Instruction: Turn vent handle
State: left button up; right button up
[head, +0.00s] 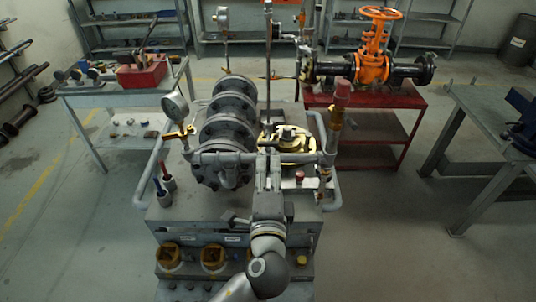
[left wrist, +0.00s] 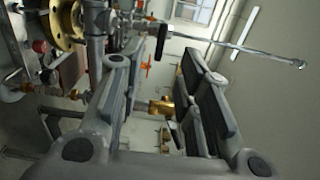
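My left gripper (head: 268,158) reaches in from the bottom of the head view, over the front of the valve bench. In the left wrist view its two fingers (left wrist: 155,68) stand apart with a clear gap. A brass fitting (left wrist: 160,105) shows through that gap, beyond the fingers and not gripped. A thin metal rod (head: 267,60) stands upright behind the gripper; a rod with a small knob end also shows in the left wrist view (left wrist: 262,54). I cannot tell which part is the vent handle. My right gripper is not seen.
Grey flanges (head: 236,115) and a pressure gauge (head: 175,106) stand left of the gripper. A pipe rail (head: 225,158) crosses close to it. An orange gate valve (head: 374,50) stands on a red table behind. Open floor lies on both sides of the bench.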

pick_arm(q)
jog(key=shift+s, duration=1.4)
